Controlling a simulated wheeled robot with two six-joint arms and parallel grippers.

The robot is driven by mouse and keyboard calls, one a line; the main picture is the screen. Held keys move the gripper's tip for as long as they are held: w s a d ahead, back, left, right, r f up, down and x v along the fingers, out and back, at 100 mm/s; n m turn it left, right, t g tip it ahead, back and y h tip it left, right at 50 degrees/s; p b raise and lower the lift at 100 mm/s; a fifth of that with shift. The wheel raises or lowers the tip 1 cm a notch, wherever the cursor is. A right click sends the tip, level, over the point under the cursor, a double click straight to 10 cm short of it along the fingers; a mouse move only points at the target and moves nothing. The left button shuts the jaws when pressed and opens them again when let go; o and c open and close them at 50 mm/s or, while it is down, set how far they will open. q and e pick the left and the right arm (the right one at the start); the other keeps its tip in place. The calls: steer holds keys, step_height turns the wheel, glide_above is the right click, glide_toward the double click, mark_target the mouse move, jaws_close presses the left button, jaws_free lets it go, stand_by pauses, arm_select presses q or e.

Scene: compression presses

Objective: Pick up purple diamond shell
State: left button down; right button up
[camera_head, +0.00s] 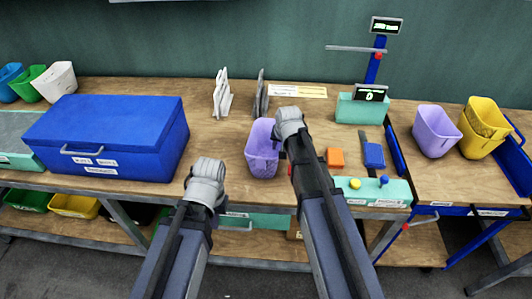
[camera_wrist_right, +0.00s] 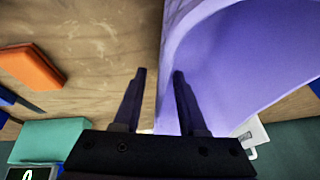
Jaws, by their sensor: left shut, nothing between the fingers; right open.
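A purple open container (camera_head: 262,158) stands on the wooden bench near its front edge; I see no separate diamond-shaped shell. My right gripper (camera_head: 284,138) is over its right side, its fingers hidden in the head view. In the right wrist view the right gripper (camera_wrist_right: 159,72) is open, with one finger over the bench and the other over the purple container (camera_wrist_right: 240,60). The container's rim runs between the fingertips in the picture; I cannot tell if they touch it. My left gripper (camera_head: 207,172) is shut and empty, before the bench's front edge.
A big blue box (camera_head: 110,130) fills the bench's left. An orange block (camera_head: 335,157), a blue block (camera_head: 373,155) and a teal button panel (camera_head: 375,190) lie right. Another purple bin (camera_head: 436,130) and a yellow bin (camera_head: 484,127) stand far right.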

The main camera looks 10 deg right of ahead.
stand_by(0.3)
jaws_close()
stand_by(1.3)
